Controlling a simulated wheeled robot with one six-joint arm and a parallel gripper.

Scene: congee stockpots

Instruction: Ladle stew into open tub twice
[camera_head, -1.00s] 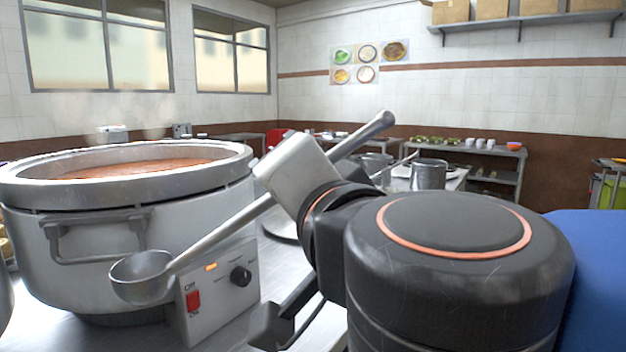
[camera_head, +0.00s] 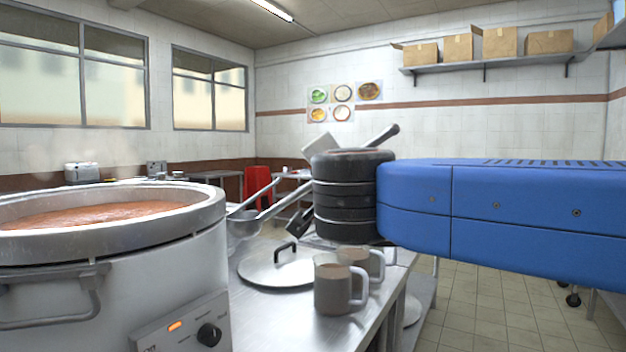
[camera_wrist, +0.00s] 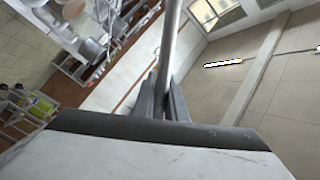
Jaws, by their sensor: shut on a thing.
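My gripper (camera_head: 322,152) is shut on the ladle handle (camera_head: 382,137), partly hidden behind my own arm. In the wrist view the handle (camera_wrist: 170,45) runs up between my two fingers (camera_wrist: 163,100). The ladle slants down left, its metal bowl (camera_head: 243,226) right of the large stockpot (camera_head: 150,265), outside its rim. I cannot tell what the bowl holds. The stockpot is open, with reddish-brown stew (camera_head: 90,215) inside. Two grey handled vessels, a near one (camera_head: 338,290) and one behind it (camera_head: 372,262), stand on the counter. I cannot pick out an open tub for certain.
A round metal lid (camera_head: 265,268) with a dark handle lies on the steel counter (camera_head: 265,325), between stockpot and vessels. The stockpot's control box (camera_head: 180,330) juts out front. Tiled floor (camera_head: 500,300) is open at right.

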